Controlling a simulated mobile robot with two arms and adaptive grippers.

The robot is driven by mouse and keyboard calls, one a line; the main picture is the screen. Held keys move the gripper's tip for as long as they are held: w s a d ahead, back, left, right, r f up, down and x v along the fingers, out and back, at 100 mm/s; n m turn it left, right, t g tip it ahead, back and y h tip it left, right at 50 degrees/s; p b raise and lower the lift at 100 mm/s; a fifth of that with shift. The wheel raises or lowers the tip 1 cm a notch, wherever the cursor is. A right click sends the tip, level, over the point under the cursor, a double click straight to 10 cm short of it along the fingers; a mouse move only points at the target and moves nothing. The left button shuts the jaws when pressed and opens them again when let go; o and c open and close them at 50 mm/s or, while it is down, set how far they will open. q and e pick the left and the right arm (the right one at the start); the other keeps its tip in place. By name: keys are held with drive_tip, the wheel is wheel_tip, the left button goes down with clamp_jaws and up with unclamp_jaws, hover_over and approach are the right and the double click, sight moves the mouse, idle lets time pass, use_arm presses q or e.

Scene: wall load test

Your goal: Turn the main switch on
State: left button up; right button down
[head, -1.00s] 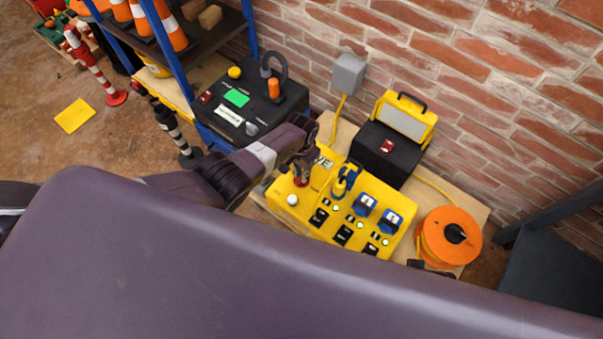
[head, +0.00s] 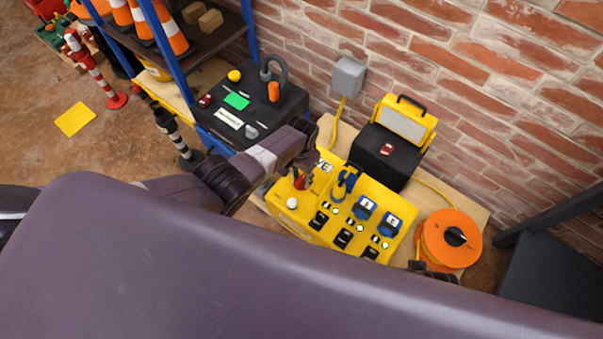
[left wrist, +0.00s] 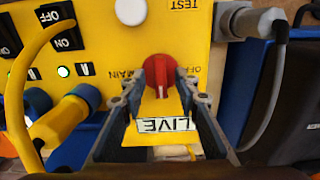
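The red main switch (left wrist: 160,70) is a round knob on the yellow power box, beside the labels MAIN and OFF. It also shows as a small red spot in the head view (head: 300,182). My left gripper (left wrist: 162,80) is open, its two fingers to either side of the knob in the picture; whether they touch it I cannot tell. A yellow plate marked LIVE (left wrist: 166,124) shows between the fingers, upside down in the left wrist view. The power box (head: 283,212) stands on a wooden bench. A dark part at the lower right may be my right gripper; its fingers cannot be made out.
A white button (left wrist: 131,11) sits near the knob. A blue-and-yellow plug (head: 342,185) and blue sockets (head: 364,207) are on the box. A black case with a work light (head: 404,118), an orange cable reel (head: 432,226) and a black unit (head: 215,95) stand around it, by the brick wall.

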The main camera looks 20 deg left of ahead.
sight(301, 179)
use_arm(q)
drive_tip(key=shift+r, duration=0.15)
drive_tip(key=shift+r, duration=0.55)
wheel_tip(301, 179, up, 11)
drive_tip(key=shift+f, duration=0.2)
idle(0.4)
